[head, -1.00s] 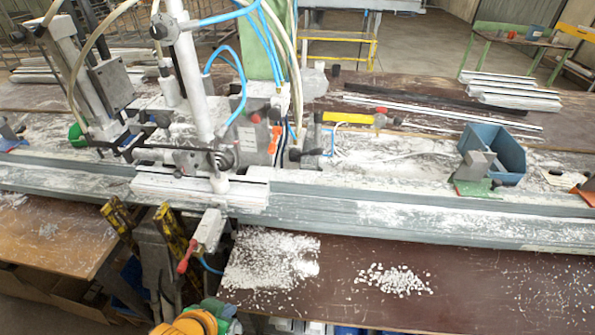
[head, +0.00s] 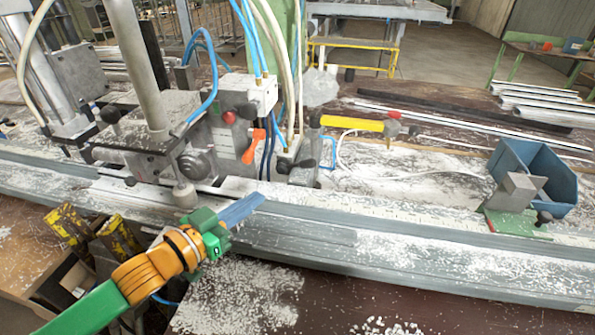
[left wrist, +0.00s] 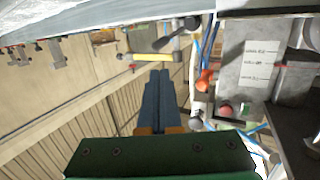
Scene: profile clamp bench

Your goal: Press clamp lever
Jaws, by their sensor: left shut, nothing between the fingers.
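An orange lever (head: 254,146) hangs at a slant on the front of the grey clamp unit (head: 215,140). It also shows in the left wrist view (left wrist: 205,81), right of my fingers. A yellow bar handle with a red knob (head: 352,123) stands right of the unit. I cannot tell for sure which of these is the clamp lever. My left gripper (head: 258,200) is shut and empty, its blue-grey fingers over the long rail in front of and below the orange lever, apart from it. In the left wrist view the fingers (left wrist: 159,77) lie together. My right gripper is not in view.
The long grey rail (head: 420,247) crosses the bench, dusted with white chips. A blue bin (head: 545,175) and a grey block on a green base (head: 515,205) stand at right. Hoses (head: 250,40) hang over the clamp unit.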

